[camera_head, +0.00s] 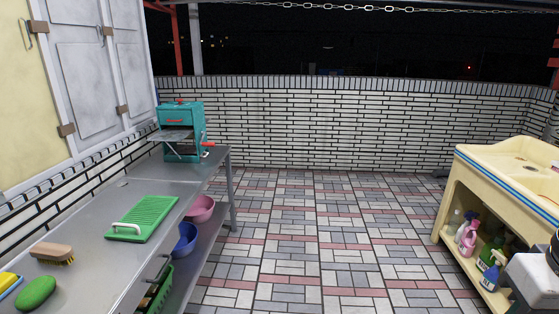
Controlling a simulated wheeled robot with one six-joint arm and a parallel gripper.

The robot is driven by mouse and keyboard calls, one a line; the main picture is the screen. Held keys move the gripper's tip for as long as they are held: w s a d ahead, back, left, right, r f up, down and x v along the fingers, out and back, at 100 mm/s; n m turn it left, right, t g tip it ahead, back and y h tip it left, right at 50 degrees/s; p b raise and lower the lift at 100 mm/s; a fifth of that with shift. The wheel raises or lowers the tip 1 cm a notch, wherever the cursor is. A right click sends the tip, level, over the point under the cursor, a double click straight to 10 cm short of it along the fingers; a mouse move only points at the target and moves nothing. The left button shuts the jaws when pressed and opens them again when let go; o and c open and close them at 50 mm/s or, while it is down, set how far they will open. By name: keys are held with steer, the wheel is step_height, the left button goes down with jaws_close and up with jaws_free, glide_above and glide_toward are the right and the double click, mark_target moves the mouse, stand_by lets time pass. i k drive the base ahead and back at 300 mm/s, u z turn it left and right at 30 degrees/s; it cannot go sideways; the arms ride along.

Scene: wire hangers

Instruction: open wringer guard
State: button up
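The wringer (183,118) is a teal box standing at the far end of the metal bench. It has small red parts on its top and front, and a crank with a red handle (208,143) on its right side. A grey flat plate (172,135) sticks out of its front at mid height. I cannot tell which panel is the guard or whether it is open. My gripper does not show; only a grey and black part, likely of my arm, shows at the bottom right, far from the wringer.
The metal bench (105,215) runs along the left wall, holding a green washboard (143,218), a brush (52,253) and a green oval item (36,292). Basins sit on its lower shelf. A cream sink unit (500,165) with bottles stands right. The tiled floor (310,235) between is clear.

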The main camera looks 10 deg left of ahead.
mark_target(167, 117)
steer(key=u, duration=0.2)
steer(key=i, duration=1.95)
steer(key=u, duration=0.75)
steer(key=i, duration=1.9)
steer(key=u, duration=0.4)
